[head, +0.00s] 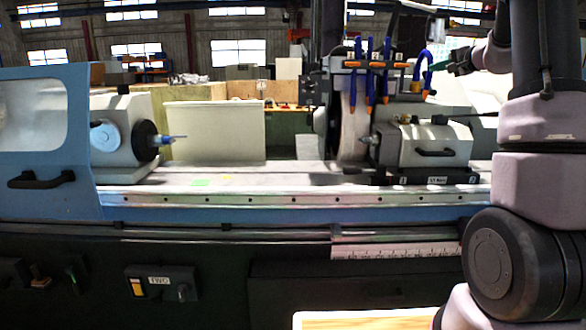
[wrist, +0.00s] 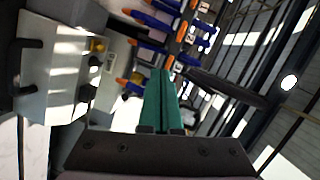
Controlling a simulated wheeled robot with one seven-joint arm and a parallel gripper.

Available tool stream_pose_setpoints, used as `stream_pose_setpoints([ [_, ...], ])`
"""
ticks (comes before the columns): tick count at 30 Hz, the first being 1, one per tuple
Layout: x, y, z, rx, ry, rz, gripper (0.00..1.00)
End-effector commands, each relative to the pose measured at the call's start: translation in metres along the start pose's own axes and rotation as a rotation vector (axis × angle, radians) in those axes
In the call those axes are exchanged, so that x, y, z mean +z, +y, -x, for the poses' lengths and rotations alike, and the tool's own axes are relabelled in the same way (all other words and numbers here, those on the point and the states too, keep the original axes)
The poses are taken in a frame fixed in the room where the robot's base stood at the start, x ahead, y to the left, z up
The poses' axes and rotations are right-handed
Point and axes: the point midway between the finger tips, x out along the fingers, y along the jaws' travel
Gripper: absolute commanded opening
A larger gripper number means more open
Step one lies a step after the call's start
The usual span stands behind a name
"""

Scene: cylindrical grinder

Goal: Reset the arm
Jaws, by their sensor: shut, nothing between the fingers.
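My gripper (wrist: 160,74) shows in the wrist view with its two green fingers pressed together and nothing between them. In the head view, the green fingers of my gripper (head: 458,67) show small at the upper right, beside the blue coolant hoses (head: 387,72). My arm is folded up along the right edge of the head view. The cylindrical grinder (head: 220,214) spans the head view, with its workhead (head: 122,133) at the left and its tailstock (head: 425,145) at the right. I cannot tell the exact gap between fingers and hoses.
A blue guard door (head: 50,150) with a black handle stands at the left. The grinding wheel (head: 352,128) is behind the table, left of the tailstock. A wooden surface (head: 365,320) shows at the bottom. The space between workhead and wheel is open.

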Motion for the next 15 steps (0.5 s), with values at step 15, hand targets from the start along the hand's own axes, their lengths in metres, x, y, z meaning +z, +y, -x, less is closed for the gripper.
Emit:
stream_pose_setpoints([
  [15,0.280,-0.023,0.191,0.341,-0.508,0.215,0.00],
])
